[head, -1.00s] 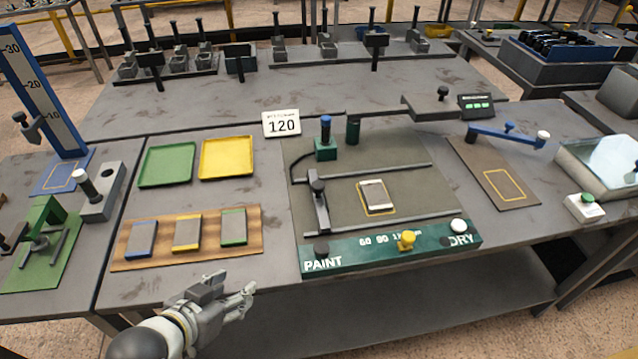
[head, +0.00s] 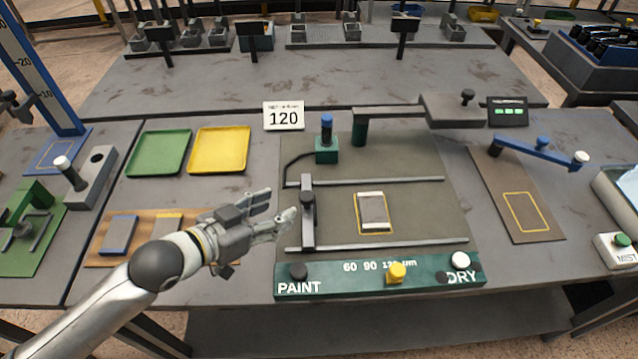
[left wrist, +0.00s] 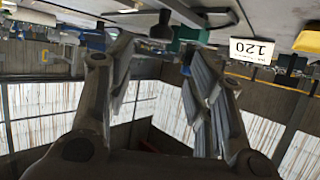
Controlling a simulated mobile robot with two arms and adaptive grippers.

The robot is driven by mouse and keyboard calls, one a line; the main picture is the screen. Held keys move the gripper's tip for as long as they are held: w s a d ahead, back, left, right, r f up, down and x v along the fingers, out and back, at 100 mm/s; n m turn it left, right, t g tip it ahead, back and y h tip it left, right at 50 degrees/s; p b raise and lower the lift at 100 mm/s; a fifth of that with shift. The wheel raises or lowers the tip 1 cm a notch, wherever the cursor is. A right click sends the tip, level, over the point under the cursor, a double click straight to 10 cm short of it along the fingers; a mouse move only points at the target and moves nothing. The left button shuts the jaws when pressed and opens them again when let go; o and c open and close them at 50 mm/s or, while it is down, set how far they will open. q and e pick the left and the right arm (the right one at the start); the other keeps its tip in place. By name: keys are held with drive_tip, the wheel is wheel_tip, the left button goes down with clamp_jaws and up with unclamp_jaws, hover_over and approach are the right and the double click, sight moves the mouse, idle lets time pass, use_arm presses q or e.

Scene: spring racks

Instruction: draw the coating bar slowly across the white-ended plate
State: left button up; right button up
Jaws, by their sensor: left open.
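The white-ended plate (head: 373,209) lies inside a yellow outline on the grey-green coating bed, with a grey middle and white ends. The dark coating bar (head: 308,215) stands across two rails at the left end of the bed, left of the plate and apart from it. My left gripper (head: 281,211) is open and empty, just left of the bar; whether it touches the bar I cannot tell. Its open fingers (left wrist: 155,85) also fill the middle of the left wrist view. My right gripper is not in view.
A green front panel (head: 380,275) carries a black PAINT knob, a yellow knob and a white DRY button. A blue-topped green block (head: 326,142) stands behind the rails. A sign reading 120 (head: 284,116) and green and yellow trays (head: 219,150) are behind left.

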sight(305, 196)
use_arm(q)
drive_tip(key=x, duration=0.4)
drive_tip(key=shift+w+d+p, duration=0.2)
drive_tip(key=shift+p, duration=0.15)
drive_tip(key=shift+w+d+f, duration=0.2)
drive_tip(key=shift+x, duration=2)
drive_tip(key=shift+w+d+f+p, duration=0.2)
drive_tip(key=shift+w+d+p, duration=0.1)
drive_tip(key=shift+w+d, duration=0.1)
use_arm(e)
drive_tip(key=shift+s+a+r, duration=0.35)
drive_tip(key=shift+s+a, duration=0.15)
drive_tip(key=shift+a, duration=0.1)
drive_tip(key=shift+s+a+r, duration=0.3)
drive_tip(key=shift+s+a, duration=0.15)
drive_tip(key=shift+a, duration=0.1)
use_arm(q)
drive_tip(key=shift+c, duration=0.5)
